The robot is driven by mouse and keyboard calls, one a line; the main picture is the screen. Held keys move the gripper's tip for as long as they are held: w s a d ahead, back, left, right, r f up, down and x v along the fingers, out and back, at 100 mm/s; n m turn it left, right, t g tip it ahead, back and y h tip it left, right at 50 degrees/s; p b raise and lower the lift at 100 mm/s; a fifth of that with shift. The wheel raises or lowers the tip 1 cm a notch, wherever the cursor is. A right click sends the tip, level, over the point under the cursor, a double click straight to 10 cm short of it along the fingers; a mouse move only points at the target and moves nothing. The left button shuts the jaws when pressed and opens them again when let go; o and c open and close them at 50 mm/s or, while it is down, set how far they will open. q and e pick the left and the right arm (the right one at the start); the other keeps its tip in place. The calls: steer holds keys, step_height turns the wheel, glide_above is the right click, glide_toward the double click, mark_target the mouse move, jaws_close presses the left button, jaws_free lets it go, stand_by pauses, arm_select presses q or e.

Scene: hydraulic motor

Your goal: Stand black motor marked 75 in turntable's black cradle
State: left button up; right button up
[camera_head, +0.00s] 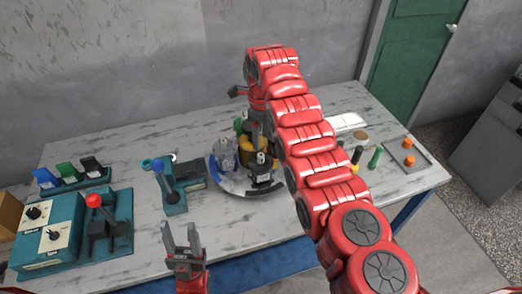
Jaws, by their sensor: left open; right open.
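The round turntable (222,181) stands mid-table and carries several motors. A black motor (262,172) stands upright at its front right; I cannot read any 75 on it, and the cradle beneath it is not clearly distinguishable. A grey motor (226,156) stands at the turntable's left, with yellow and green parts behind. My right arm reaches over the table and bends down behind the black motor. Its gripper (258,132) is partly hidden by the arm and is open; contact cannot be told. My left gripper (180,230) is open and empty at the table's front edge, fingers up.
A teal lever stand (172,202) is left of the turntable. A teal control box (46,240) and red-knobbed joystick (95,203) stand front left. Coloured rockers (72,177) are behind them. A grey tray (398,160) with orange pieces, and a green cylinder (375,158), are at right.

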step_height(320, 180, up, 5)
steer(key=shift+s+f+p, duration=0.1)
steer(key=shift+p, duration=0.45)
